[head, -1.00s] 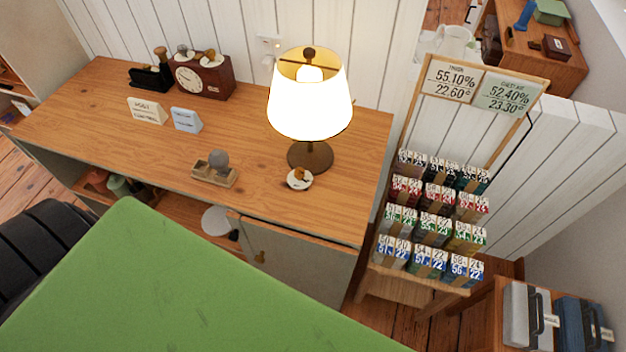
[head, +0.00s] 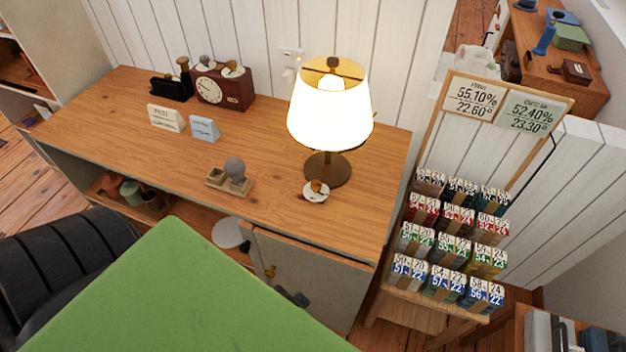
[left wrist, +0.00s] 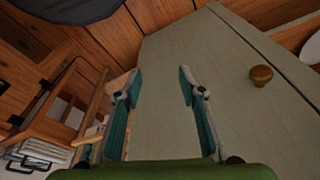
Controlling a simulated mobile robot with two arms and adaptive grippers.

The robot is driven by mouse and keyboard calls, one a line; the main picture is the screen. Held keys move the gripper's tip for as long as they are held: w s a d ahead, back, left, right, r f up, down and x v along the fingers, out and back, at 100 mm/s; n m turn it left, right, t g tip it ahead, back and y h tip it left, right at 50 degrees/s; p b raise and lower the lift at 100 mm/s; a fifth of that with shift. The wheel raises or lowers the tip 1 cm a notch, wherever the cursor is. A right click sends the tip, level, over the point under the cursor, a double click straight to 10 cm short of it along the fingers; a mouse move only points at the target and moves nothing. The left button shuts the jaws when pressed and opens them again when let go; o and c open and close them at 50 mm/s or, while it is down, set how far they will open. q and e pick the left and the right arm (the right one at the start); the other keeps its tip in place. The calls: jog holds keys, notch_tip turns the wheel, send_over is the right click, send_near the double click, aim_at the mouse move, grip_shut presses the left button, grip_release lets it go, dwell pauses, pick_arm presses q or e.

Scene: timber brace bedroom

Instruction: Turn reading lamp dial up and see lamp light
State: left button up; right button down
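The reading lamp (head: 330,115) stands on the wooden sideboard (head: 130,120), and its white shade glows brightly. A small round white dial (head: 316,191) with a brass-brown knob sits on the top just in front of the lamp's dark base. In the left wrist view my left gripper (left wrist: 158,80) is open and empty, its teal-padded fingers apart in front of the pale cabinet door. A small dark shape by that door in the head view may be its tip; I cannot tell. The lamp and dial are not in the left wrist view. My right gripper is not in view.
A stamp holder (head: 232,177), cards (head: 166,118) and a brown clock (head: 222,90) stand on the sideboard. A card rack (head: 450,235) stands to its right. A green surface (head: 190,300) and black chair (head: 70,250) fill the foreground.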

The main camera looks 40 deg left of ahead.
pick_arm(q)
notch_tip(320, 180, up, 12)
jog(key=w+a+r+t+b, duration=0.1)
jog(key=a+b, duration=0.1)
jog(key=w+a+r+m+t+y, duration=0.1)
jog(key=a+r+m+t+y, duration=0.1)
jog(key=a+r+m+y, duration=0.45)
jog(key=m+t+h, duration=0.8)
jog(key=m, duration=2.1)
send_near(315, 184)
jog(key=b, duration=0.1)
jog(key=w+b, duration=0.1)
jog(key=b, duration=0.1)
jog(key=shift+d+f+n, duration=0.15)
jog(key=shift+d+n, duration=0.05)
jog(key=shift+n, duration=0.05)
jog(key=x, duration=0.5)
jog(key=shift+w, duration=0.35)
jog(key=shift+x, duration=1.1)
